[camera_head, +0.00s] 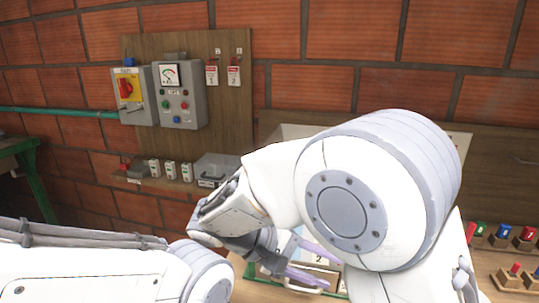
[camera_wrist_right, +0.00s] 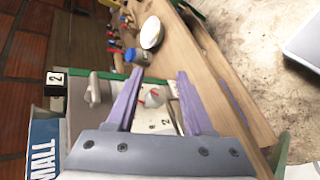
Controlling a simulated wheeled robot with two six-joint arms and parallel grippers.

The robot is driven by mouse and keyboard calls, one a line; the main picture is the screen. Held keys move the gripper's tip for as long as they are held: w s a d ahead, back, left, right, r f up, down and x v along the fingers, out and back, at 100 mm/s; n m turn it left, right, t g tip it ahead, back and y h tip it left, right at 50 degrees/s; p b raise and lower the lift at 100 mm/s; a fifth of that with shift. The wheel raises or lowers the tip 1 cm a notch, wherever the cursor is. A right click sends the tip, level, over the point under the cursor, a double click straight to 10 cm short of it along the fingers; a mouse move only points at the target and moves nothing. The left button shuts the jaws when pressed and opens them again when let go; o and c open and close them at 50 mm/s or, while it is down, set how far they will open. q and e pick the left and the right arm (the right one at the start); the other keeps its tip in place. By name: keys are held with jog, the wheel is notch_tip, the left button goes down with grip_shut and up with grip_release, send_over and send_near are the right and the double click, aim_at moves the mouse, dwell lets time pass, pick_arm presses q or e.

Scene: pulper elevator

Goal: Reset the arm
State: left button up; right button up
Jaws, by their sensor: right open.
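My right arm fills the middle and right of the head view. My right gripper (camera_head: 298,272) has purple fingers and is partly hidden behind my own arm, low in that view. In the right wrist view the two purple fingers (camera_wrist_right: 157,92) stand apart with nothing clamped between them. Beyond them is a pale panel (camera_wrist_right: 160,122) with a white and red knob (camera_wrist_right: 156,97). My left arm comes in at the lower left of the head view; its gripper does not show.
A wooden board on the brick wall carries a grey control box (camera_head: 182,100) and a red-yellow switch (camera_head: 128,87). Coloured tagged pieces stand in a wooden rack (camera_head: 502,243) at right. The wrist view shows a white bowl (camera_wrist_right: 151,33).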

jog(key=s+a+f+n+y, duration=0.1)
jog(key=s+a+f+y, duration=0.2)
jog(key=s+y, duration=0.3)
jog(key=s+a+f+n+y, duration=0.1)
jog(key=s+a+f+y, duration=0.1)
jog(key=s+y, duration=0.4)
jog(key=s+a, duration=0.1)
jog(key=s, duration=0.2)
jog(key=shift+s+a+f+n+y, duration=0.25)
jog(key=shift+a+f+n+y, duration=0.05)
jog(key=shift+f+n+y, duration=0.1)
